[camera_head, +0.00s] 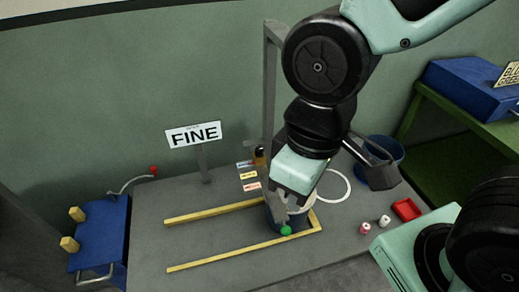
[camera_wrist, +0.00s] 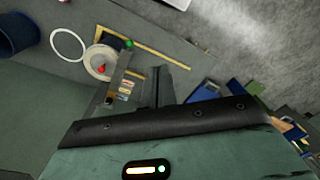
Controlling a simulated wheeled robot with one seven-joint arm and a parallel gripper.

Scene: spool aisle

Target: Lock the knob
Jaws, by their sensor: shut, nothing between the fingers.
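A green ball-shaped knob (camera_head: 286,230) shows just below my gripper (camera_head: 283,205) in the head view, by the front right corner of the yellow floor frame. My gripper is shut and empty, pointing down over a round grey spool-like body (camera_head: 270,215), which it partly hides. In the wrist view the same green ball (camera_wrist: 129,43) sits beside a pale round disc (camera_wrist: 92,62) with a red knob (camera_wrist: 100,69) near its middle. In the head view my gripper seems to hide that red knob. I cannot tell whether my fingers touch anything, or which knob is locked.
Yellow rails (camera_head: 220,210) edge the bay. A grey post (camera_head: 269,90) stands behind my gripper, with coloured tags (camera_head: 249,175) beside it.

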